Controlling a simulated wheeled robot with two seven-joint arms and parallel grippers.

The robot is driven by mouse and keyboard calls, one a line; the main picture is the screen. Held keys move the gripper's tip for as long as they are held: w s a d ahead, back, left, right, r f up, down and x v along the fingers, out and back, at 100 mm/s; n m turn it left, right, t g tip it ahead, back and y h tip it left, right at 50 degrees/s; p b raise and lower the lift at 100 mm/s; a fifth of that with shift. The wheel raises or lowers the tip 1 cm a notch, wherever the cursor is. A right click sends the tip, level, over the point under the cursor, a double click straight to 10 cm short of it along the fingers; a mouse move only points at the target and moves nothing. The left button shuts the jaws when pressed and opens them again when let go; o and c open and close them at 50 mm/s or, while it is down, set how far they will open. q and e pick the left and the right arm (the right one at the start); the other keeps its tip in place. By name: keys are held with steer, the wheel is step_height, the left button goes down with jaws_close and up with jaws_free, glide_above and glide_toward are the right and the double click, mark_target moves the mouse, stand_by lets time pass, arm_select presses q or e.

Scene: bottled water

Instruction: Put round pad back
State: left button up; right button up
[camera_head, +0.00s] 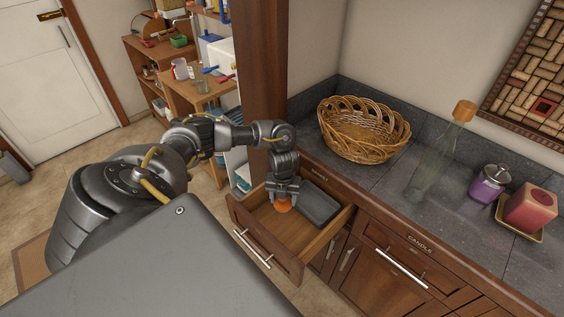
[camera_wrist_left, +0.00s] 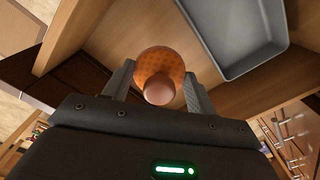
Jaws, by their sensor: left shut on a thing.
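An orange round pad (camera_head: 283,205) with a knob is in my left gripper (camera_head: 284,193), inside the open drawer (camera_head: 319,246) under the counter. In the left wrist view the orange round pad (camera_wrist_left: 161,65) sits between the two fingers of my left gripper (camera_wrist_left: 160,88), which are shut on it. Its knob faces the wrist camera. I cannot tell whether the pad touches the drawer floor. A dark grey tray (camera_head: 320,204) lies in the drawer just right of the gripper; it also shows in the left wrist view (camera_wrist_left: 226,30). My right gripper is not in view.
The counter above holds a wicker basket (camera_head: 363,130), a glass bottle with a cork (camera_head: 434,165), a purple jar (camera_head: 489,186) and a red candle (camera_head: 530,207) on a dish. A wooden post (camera_head: 261,70) stands beside the drawer. A closed drawer (camera_head: 418,259) labelled candle is to the right.

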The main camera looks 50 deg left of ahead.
arm_select(q)
steer(key=w+d+r+m+b, duration=0.1)
steer(key=w+d+r+m, duration=0.2)
steer(key=d+r+m, duration=0.45)
steer(key=w+d+r+m+b, duration=0.15)
steer(key=d+r+m, duration=0.25)
steer(key=d+m, duration=0.55)
steer(key=s+d+r+m+b, duration=0.1)
steer(key=r+m, duration=0.3)
steer(key=m, duration=0.4)
steer(key=s+d+r+m+b, duration=0.1)
steer(key=s+d+r+m, duration=0.2)
steer(key=m, duration=0.5)
step_height(320, 180, up, 2)
steer(key=shift+s+r, duration=0.2)
steer(key=shift+s, duration=0.6)
